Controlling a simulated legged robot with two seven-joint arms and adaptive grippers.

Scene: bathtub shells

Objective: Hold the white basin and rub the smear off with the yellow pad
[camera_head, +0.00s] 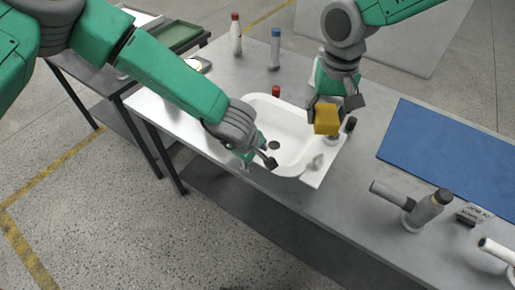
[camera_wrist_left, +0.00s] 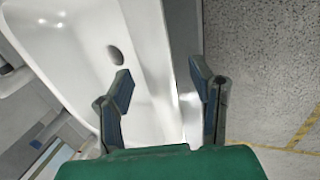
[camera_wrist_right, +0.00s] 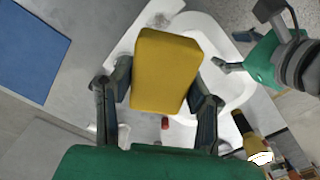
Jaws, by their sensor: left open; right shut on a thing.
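The white basin (camera_head: 290,115) sits on the grey table, with a dark drain hole. A grey smear (camera_head: 316,162) shows at its near right corner. My left gripper (camera_head: 259,160) is open at the basin's near left edge. In the left wrist view, the basin's rim (camera_wrist_left: 152,50) runs between the spread fingers of this gripper (camera_wrist_left: 160,82); I cannot tell whether they touch it. My right gripper (camera_head: 330,108) is shut on the yellow pad (camera_head: 326,121) and holds it above the basin's right side. The pad (camera_wrist_right: 166,72) fills the space between the fingers in the right wrist view.
A red-capped bottle (camera_head: 236,38) and a blue-capped bottle (camera_head: 275,50) stand behind the basin. A blue mat (camera_head: 450,150) lies to the right. A green tray (camera_head: 178,36) is at the back left.

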